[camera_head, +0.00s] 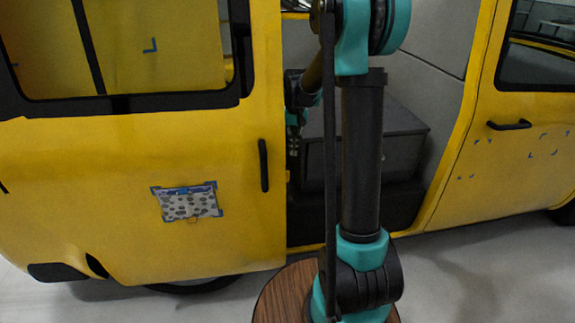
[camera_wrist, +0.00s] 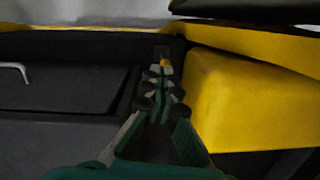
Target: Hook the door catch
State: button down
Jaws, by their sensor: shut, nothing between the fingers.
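The yellow van's side door (camera_head: 225,180) stands at the left of an open doorway, with a black vertical handle (camera_head: 263,165) near its edge. I cannot make out the door catch itself in either view.
A dark grey box or drawer unit (camera_head: 380,140) stands inside the doorway. In the wrist view a dark drawer front (camera_wrist: 60,88) with a pale handle (camera_wrist: 15,68) lies to the left. A yellow front door (camera_head: 510,150) is at the right. A spotted patch (camera_head: 188,203) sits on the side door.

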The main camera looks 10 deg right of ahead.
jog(key=w+a+f+g, duration=0.1)
jog(key=w+f, duration=0.1)
jog(key=w, duration=0.6)
jog(key=shift+g, duration=0.4)
jog(key=shift+f, duration=0.2)
jog(key=x, duration=0.9)
jog(key=shift+f, duration=0.4)
jog(key=shift+s, duration=0.15)
